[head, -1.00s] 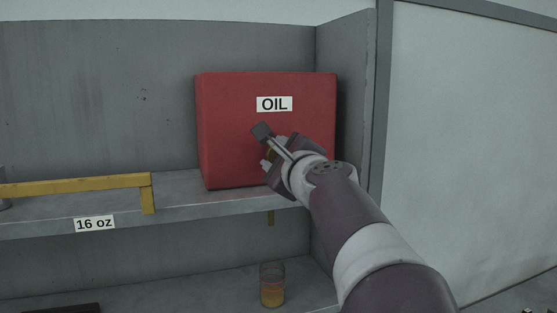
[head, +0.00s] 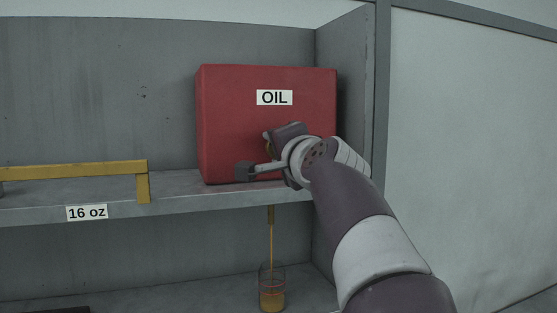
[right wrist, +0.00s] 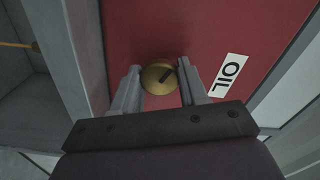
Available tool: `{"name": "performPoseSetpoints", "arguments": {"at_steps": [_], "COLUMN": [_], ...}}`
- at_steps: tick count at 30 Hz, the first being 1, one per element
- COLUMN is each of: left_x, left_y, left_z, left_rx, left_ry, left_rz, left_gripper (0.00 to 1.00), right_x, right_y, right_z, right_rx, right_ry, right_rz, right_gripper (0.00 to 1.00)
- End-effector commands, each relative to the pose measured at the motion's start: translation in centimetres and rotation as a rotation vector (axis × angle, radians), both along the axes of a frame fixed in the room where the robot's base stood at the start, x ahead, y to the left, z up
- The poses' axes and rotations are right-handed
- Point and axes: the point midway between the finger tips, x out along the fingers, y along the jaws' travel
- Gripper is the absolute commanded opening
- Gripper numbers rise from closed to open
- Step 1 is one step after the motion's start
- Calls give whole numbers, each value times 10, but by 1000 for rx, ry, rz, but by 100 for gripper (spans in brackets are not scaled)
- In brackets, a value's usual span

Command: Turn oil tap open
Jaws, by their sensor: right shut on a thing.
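The red oil box (head: 230,120) with the white "OIL" label stands on the upper shelf at the right. Its round brass tap knob (right wrist: 158,78) shows in the right wrist view, between the two fingers of my right gripper (right wrist: 160,85), which is shut on it. In the head view my right gripper (head: 268,155) is at the box's front, rolled over, and mostly hides the knob. A thin stream of oil (head: 271,235) runs from the spout (head: 271,214) under the shelf into a clear cup (head: 272,290) with some amber oil. My left gripper is out of view.
A yellow bracket (head: 90,170) stands on the upper shelf at the left, above a "16 oz" label (head: 87,212). A grey side wall (head: 345,100) is close to the right of the box. A dark item (head: 45,310) lies at the lower left.

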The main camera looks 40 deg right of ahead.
Motion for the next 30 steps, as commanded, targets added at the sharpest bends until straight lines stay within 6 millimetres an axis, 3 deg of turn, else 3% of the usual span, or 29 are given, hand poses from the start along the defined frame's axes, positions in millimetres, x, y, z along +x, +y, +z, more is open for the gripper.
{"name": "performPoseSetpoints", "arguments": {"at_steps": [3,15,30], "left_x": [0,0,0], "left_y": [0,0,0], "left_z": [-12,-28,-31], "left_rx": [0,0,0], "left_ry": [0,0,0], "left_rz": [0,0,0], "left_gripper": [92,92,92], "right_x": [0,1,1], "right_y": [0,0,0], "right_z": [-5,-4,-3], "right_rx": [-89,-311,-372], "right_ry": [30,103,126], "right_rz": [1,1,4], "right_gripper": [13,13,13]}}
